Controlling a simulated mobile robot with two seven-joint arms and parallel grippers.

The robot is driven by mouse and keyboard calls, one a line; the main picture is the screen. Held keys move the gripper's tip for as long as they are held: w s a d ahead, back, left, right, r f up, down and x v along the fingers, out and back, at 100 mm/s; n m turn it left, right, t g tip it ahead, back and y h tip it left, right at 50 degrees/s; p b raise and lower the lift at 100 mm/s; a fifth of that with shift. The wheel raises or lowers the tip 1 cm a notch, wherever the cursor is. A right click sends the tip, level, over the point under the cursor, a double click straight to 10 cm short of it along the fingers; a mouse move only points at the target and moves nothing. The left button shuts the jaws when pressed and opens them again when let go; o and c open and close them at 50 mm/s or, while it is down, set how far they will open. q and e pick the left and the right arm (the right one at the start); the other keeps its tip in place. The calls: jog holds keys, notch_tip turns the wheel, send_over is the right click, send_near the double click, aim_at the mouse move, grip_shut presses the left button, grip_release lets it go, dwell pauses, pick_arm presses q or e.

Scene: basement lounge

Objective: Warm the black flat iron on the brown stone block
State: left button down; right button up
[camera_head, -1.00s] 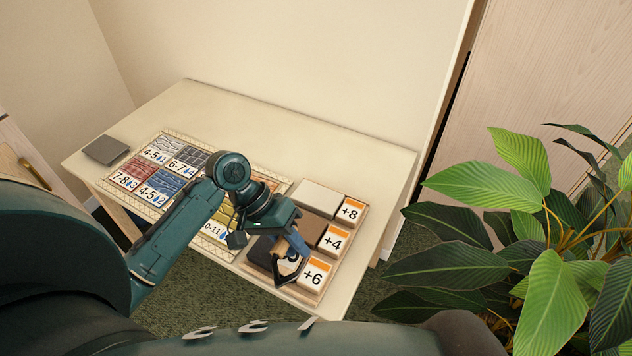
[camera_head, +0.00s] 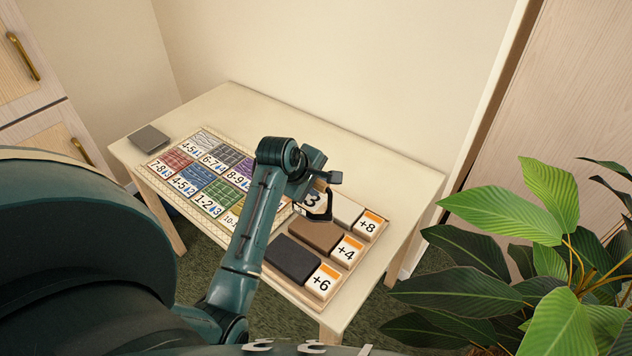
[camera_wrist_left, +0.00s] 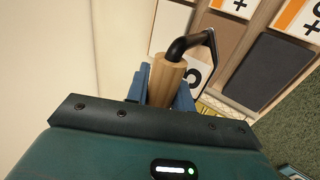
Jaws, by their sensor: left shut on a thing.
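The black flat iron (camera_head: 327,215) has a wooden handle (camera_wrist_left: 166,82), a bent black neck and a white face with a digit. My left gripper (camera_head: 322,181) is shut on the handle; its blue fingers (camera_wrist_left: 184,97) show on both sides of it. The iron is beside the upper left end of the brown stone block (camera_head: 315,236), near the light block; whether it touches either is unclear. The brown block also shows in the left wrist view (camera_wrist_left: 218,42), beyond the iron's neck. My right gripper is not in view.
A wooden tray holds the light block (camera_head: 346,210) marked +8, the brown block marked +4 and a dark block (camera_head: 291,259) marked +6. A patterned card board (camera_head: 203,170) and a grey slab (camera_head: 149,138) lie left. A leafy plant (camera_head: 530,260) stands right of the table.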

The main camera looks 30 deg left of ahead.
aim_at(312, 202)
pick_arm(q)
jog(key=shift+f, duration=2.85)
jog(key=shift+f, duration=0.4)
jog(key=shift+s+f, duration=0.15)
jog(key=shift+f, duration=0.15)
jog(key=shift+d, duration=0.1)
jog(key=shift+r, duration=3.25)
